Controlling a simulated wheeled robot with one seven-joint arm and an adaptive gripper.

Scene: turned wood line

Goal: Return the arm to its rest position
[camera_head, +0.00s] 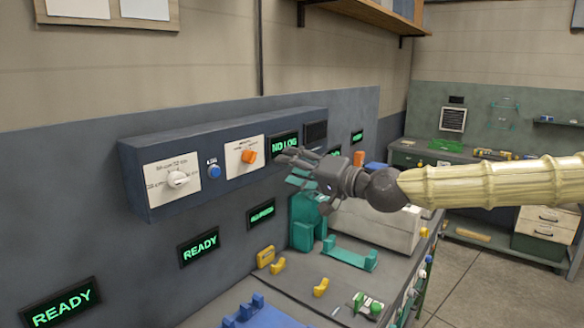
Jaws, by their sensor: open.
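My arm (490,184) reaches in from the right edge of the view, wrapped in a pale yellow ribbed cover. My gripper (287,168) is dark grey, open and points left toward the control panel (225,150). It holds nothing that I can see. It hangs in the air above the bench, in front of the panel's right part. From this angle I cannot tell whether the fingertips touch the panel.
The panel carries a white dial (178,179), a blue button (214,171), an orange knob (249,156) and a "NO LOG" display (284,142). Below my gripper stand a green machine (303,222) and a teal bracket (349,254). Open floor (480,285) lies at the right.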

